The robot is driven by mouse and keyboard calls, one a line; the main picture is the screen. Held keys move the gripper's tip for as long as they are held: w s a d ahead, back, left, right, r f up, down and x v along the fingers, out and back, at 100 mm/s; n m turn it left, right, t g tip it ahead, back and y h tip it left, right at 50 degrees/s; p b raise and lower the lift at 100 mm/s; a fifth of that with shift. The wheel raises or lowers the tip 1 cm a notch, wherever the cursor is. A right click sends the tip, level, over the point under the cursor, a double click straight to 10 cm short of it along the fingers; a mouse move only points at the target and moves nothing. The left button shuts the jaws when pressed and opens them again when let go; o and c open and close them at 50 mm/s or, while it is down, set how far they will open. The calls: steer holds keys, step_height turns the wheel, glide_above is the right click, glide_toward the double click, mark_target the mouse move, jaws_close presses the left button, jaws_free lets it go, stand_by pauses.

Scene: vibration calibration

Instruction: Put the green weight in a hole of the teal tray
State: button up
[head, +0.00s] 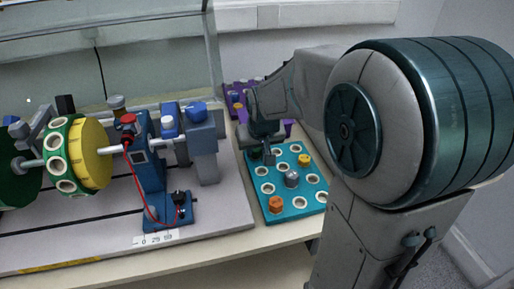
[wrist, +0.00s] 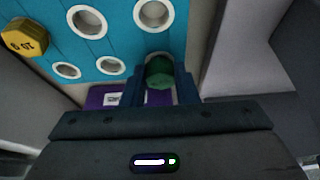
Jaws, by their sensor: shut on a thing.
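The teal tray (head: 274,180) lies on the bench in the head view, with several white-rimmed holes. It fills the upper left of the wrist view (wrist: 115,42). My gripper (wrist: 159,82) is shut on the green weight (wrist: 159,72), which sits between the fingertips at the tray's edge. A pale hole rim shows just behind the weight; I cannot tell whether the weight is above the hole or partly in it. In the head view my gripper (head: 264,146) is over the tray's far left corner, and the weight is mostly hidden there.
An orange weight (head: 275,205), a grey weight (head: 291,178) and a yellow weight (head: 304,160) stand in the tray. A purple tray (head: 230,88) lies behind it. The shaft rig with a yellow disc (head: 90,154) stands on the left. Several tray holes are empty.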

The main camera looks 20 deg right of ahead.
steer(key=shift+f, duration=0.35)
steer(key=o, duration=1)
steer(key=shift+r, duration=0.15)
steer(key=p+v, duration=0.1)
steer(key=v, duration=1.2)
steer(key=shift+r+p, duration=0.3)
steer(key=shift+p, duration=0.1)
steer(key=shift+s, duration=0.15)
steer(key=s+r+g+p, duration=0.1)
steer(key=s+r+p, duration=0.2)
steer(key=s+p, duration=0.8)
steer(key=s, duration=0.2)
steer(key=shift+s+r+g+p, duration=0.25)
steer(key=shift+s+g+p, duration=0.1)
steer(key=shift+g, duration=0.05)
